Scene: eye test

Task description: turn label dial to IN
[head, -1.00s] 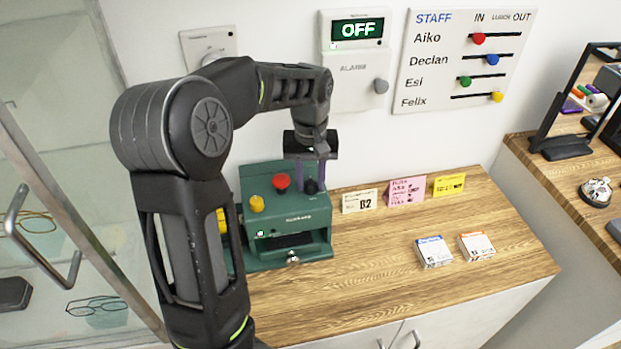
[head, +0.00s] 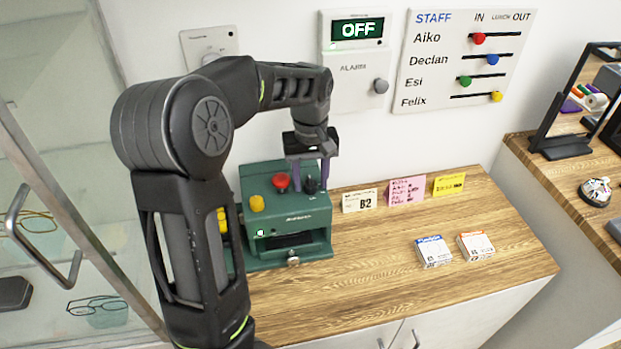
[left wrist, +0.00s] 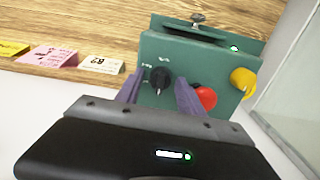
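The black dial (head: 311,186) is on the sloped top of the green machine (head: 287,222), at its right side. In the left wrist view the dial (left wrist: 160,79) shows between my two purple fingertips, with small marks beside it that I cannot read. My left gripper (head: 311,178) is open, pointing down over the dial, one finger to each side. The left gripper in the left wrist view (left wrist: 160,92) shows a gap between each finger and the dial; contact cannot be made out. My right gripper is not in view.
A red button (head: 281,181) and a yellow knob (head: 257,203) sit left of the dial. Cards, including a pink one (head: 407,190), stand to the right. Two small boxes (head: 433,250) lie on the wooden counter (head: 370,285). A glass cabinet is at left.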

